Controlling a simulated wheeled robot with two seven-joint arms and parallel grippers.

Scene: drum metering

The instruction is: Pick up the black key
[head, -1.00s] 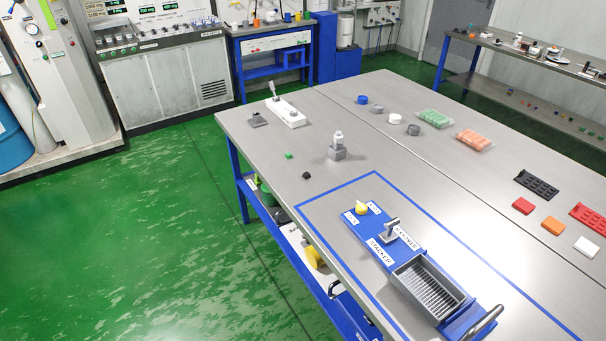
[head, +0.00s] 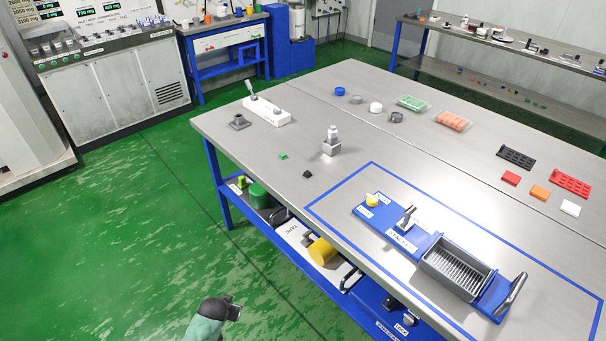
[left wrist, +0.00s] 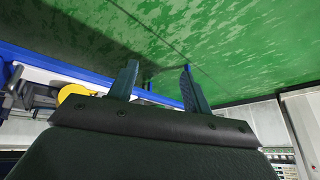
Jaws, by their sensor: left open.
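A small black piece (head: 307,174), which looks like the black key, lies on the grey table (head: 240,160) near its left edge. A small green piece (head: 283,156) lies a little behind it. My left gripper (head: 235,312) is low at the bottom of the head view, over the green floor, apart from the table and the black piece. In the left wrist view its two fingers (left wrist: 160,80) are spread with nothing between them. The black piece cannot be made out in the left wrist view. My right gripper is not in view.
A grey block with a white top (head: 331,142) stands right of the green piece. A blue stacker board (head: 424,240) with a grey tray (head: 458,265) lies inside a blue tape outline. A lower shelf (head: 285,248) holds several items. The table around the black piece is clear.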

